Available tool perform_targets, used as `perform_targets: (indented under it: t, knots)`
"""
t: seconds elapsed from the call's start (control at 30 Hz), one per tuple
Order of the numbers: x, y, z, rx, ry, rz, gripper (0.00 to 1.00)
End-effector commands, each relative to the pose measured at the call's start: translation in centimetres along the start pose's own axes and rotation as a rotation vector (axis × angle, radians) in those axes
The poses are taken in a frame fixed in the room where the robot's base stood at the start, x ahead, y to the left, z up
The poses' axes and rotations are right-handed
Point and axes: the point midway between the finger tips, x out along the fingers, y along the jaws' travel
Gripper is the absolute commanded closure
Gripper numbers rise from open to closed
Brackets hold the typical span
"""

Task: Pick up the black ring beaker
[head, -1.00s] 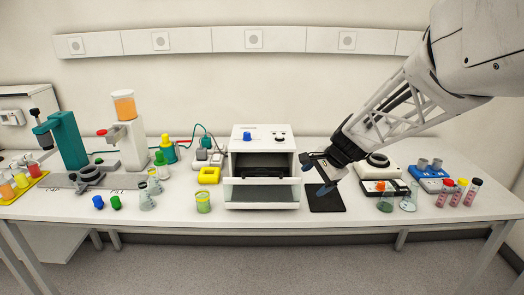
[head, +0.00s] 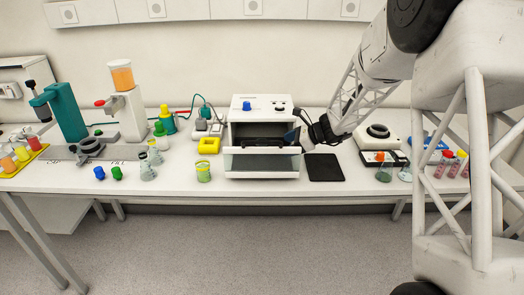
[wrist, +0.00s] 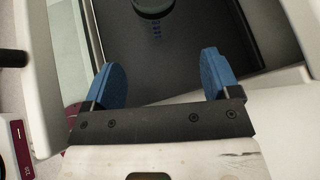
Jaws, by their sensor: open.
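In the wrist view, a dark round top with blue graduation marks below it, which looks like the black ring beaker (wrist: 153,8), shows at the upper edge over a dark surface. It is cut off by the frame. My gripper (wrist: 161,75) has its two blue fingers spread apart with nothing between them, and the beaker lies beyond their tips. In the head view my gripper (head: 297,137) is at the right side of the open white box (head: 262,105). I cannot make out the beaker in the box's dark interior there.
The box's glassy front panel (head: 262,164) stands below its opening. A black mat (head: 325,167) lies bare to the right, before a white device (head: 377,140). A yellow-green beaker (head: 203,172) stands left of the box. Small flasks, caps and a dispenser (head: 125,105) fill the left side.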

Motion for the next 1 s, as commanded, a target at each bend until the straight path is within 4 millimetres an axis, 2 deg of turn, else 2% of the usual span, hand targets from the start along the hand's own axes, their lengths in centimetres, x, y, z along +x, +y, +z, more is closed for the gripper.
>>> perform_targets:
  t: [0.1, 0.3, 0.67, 1.0]
  knots:
    - [1.0, -0.1, 0.9, 0.05, -0.081, 0.023, 0.18]
    - [1.7, 0.0, 1.9, 0.088, -0.156, 0.045, 0.18]
    - [1.8, 0.0, 2.0, 0.09, -0.161, 0.047, 0.18]
    - [4.0, 0.0, 2.4, 0.089, -0.161, 0.047, 0.18]
